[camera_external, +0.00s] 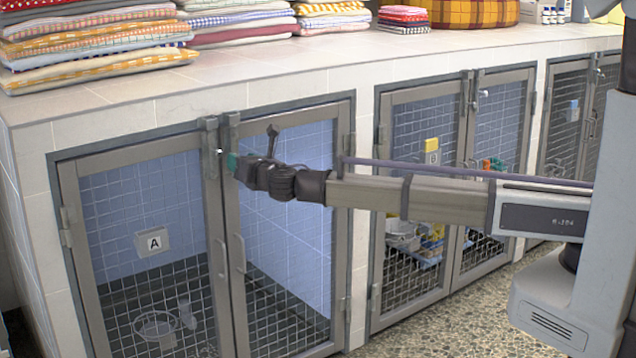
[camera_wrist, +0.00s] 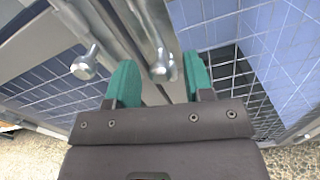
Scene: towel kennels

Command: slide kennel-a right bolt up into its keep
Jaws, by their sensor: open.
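Kennel A has two grey-framed mesh doors, the left door (camera_external: 142,250) with a plate marked "A" and the right door (camera_external: 285,215). Two bolt fittings sit side by side at the top where the doors meet, the left bolt (camera_external: 209,128) and the right bolt (camera_external: 231,122). In the wrist view the left bolt's knob (camera_wrist: 85,66) is outside my fingers. The right bolt's knob (camera_wrist: 160,70) lies between my two green fingertips, with gaps visible on both sides. My gripper (camera_external: 232,161) is open at the right bolt; it hides the right knob in the external view.
Door handles (camera_external: 240,254) stand out below the bolts. Another kennel's doors (camera_external: 420,235) are behind my arm. The speckled floor (camera_external: 425,328) in front is clear.

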